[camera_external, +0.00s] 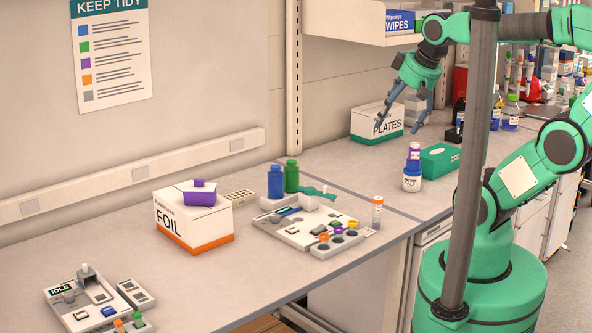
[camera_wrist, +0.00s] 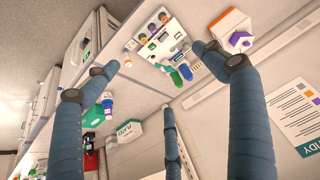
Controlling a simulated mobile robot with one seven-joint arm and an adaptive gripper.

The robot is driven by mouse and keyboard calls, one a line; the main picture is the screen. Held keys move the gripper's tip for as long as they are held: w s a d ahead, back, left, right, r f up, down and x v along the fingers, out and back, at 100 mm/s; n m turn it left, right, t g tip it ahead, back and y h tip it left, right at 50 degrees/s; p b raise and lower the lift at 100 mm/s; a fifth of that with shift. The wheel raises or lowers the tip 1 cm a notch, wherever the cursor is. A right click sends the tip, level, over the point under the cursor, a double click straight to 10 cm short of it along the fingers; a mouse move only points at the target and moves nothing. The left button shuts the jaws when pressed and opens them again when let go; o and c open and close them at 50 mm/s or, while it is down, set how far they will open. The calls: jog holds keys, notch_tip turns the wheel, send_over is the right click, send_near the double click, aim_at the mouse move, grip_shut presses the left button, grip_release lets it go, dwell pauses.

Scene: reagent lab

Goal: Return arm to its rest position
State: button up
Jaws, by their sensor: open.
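My gripper (camera_external: 399,127) hangs in the air over the back part of the bench, in front of the PLATES box (camera_external: 378,122). Its long blue-grey fingers point down, are spread apart and hold nothing. My green arm reaches up at the right of the external view. A dark pole hides part of it.
A shelf (camera_external: 355,25) with a WIPES box is above. The FOIL box (camera_external: 192,222) and a device tray (camera_external: 300,232) stand nearer.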

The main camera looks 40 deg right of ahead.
notch_tip(320, 180, down, 8)
jog(key=b, duration=0.8)
jog(key=shift+f, duration=0.25)
jog(key=shift+o, duration=0.5)
